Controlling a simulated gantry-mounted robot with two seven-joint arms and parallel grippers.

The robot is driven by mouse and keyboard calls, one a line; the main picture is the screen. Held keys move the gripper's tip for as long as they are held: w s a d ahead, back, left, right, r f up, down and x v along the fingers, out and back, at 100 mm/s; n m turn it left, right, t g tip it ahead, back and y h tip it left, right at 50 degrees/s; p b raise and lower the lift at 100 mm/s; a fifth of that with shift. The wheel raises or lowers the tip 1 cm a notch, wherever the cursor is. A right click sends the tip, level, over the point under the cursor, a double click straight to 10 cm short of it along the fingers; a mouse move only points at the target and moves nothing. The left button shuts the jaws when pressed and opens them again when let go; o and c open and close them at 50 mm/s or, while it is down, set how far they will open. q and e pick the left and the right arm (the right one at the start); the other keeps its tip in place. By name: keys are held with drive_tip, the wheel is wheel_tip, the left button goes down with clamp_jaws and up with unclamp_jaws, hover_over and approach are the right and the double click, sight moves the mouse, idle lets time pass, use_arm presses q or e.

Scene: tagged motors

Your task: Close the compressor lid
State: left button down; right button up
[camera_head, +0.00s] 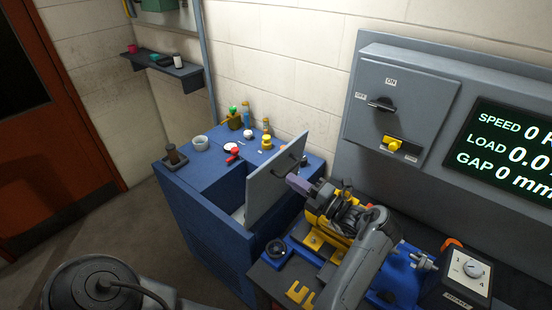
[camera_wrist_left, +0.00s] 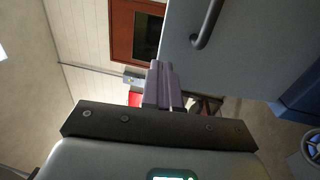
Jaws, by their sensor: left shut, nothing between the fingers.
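The compressor lid (camera_head: 271,180) is a flat grey panel standing steeply raised over the blue cabinet (camera_head: 205,222). Below it the cabinet has an open recess with a light inside. A dark bar handle (camera_head: 287,166) is on the lid face toward my left gripper. My left gripper (camera_head: 297,183) has its purple fingers shut and empty, close beside that face. In the left wrist view the fingers (camera_wrist_left: 159,86) point at the edge of the lid (camera_wrist_left: 250,50), with the handle (camera_wrist_left: 208,25) to their right. I cannot tell whether they touch it. My right gripper is not in view.
Bottles, a bowl (camera_head: 200,143) and small items stand on the cabinet's back part. A bench with a blue and yellow machine (camera_head: 398,282) is right of the cabinet, under my left arm. A grey control panel (camera_head: 400,108) is on the wall behind. Floor is free at left.

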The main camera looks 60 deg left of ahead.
sight(268, 165)
use_arm(q)
drive_tip(key=shift+p+x, duration=2.5)
drive_tip(key=shift+x, duration=0.95)
drive_tip(key=shift+s, duration=0.15)
